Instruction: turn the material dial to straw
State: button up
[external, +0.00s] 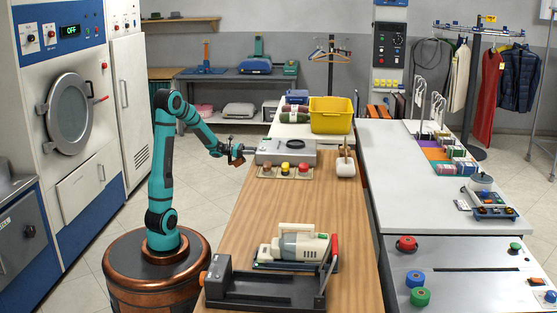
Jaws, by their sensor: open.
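My gripper (240,152) is at the end of my teal arm, over the left edge of the wooden counter (215,240). It is open, and I see nothing held in it. Just to its right is a grey box-shaped device (287,150) on the counter. The gripper is close to the device's left end; whether they touch is too small to tell. I cannot make out a material dial or a straw mark in this view. Any dial on the device's left end is too small to see or hidden by the gripper.
A tray (262,176) with brown, yellow and red pieces sits in front of the device. A white container (345,167) stands to its right and a yellow bin (331,116) behind. A cream iron-like tool (300,244) and a dark press (262,288) occupy the near counter. The counter's middle is clear.

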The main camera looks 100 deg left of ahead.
jog(key=shift+c, duration=0.2)
jog(key=c, duration=0.9)
jog(key=shift+m, duration=0.3)
jog(key=shift+f+m, duration=0.1)
jog(key=shift+m, duration=11.4)
